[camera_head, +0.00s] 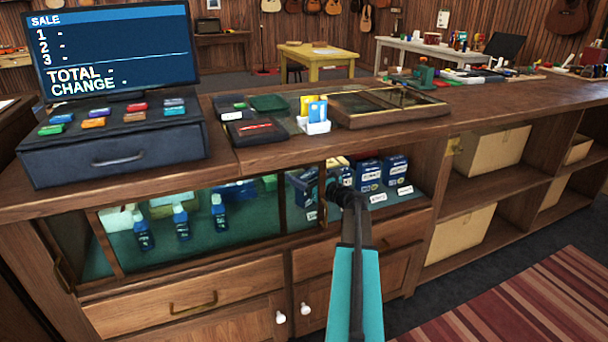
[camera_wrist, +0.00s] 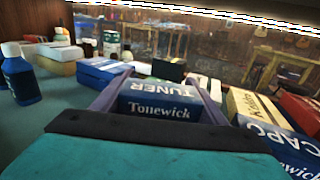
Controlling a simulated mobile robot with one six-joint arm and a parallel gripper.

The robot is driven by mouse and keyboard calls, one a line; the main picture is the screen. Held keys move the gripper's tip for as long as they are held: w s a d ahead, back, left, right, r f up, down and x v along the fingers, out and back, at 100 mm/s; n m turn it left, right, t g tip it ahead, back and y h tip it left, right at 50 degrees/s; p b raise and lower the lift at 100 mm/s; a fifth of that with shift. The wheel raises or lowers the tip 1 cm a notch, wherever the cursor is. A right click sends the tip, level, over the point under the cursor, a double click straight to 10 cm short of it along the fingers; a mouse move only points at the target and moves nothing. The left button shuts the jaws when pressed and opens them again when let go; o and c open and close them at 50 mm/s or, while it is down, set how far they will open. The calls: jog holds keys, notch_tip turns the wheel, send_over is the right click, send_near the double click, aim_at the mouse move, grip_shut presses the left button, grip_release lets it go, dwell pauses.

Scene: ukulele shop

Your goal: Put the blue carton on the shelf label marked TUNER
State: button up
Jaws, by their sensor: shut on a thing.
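The blue carton (camera_wrist: 160,103), printed TUNER and Tonewick, sits between the two fingers of my gripper (camera_wrist: 158,90) in the wrist view. The fingers are shut on its sides. In the head view my gripper (camera_head: 338,188) reaches into the open right part of the glass-fronted counter case, and my arm hides much of what it holds. Small white shelf labels (camera_head: 377,198) lie along the case's front edge; their words are too small to read, so I cannot tell which is marked TUNER.
Blue cartons (camera_head: 369,174) stand right of my gripper. A carton printed CAPO (camera_wrist: 285,140) is close on the right in the wrist view, by a yellowish box (camera_wrist: 250,108). Blue bottles (camera_head: 181,221) stand left in the case. A wooden post (camera_head: 323,200) borders the opening.

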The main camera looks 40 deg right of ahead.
jog(key=shift+f, duration=0.55)
dwell(0.4)
jog(key=o, duration=1.3)
jog(key=shift+s, duration=0.15)
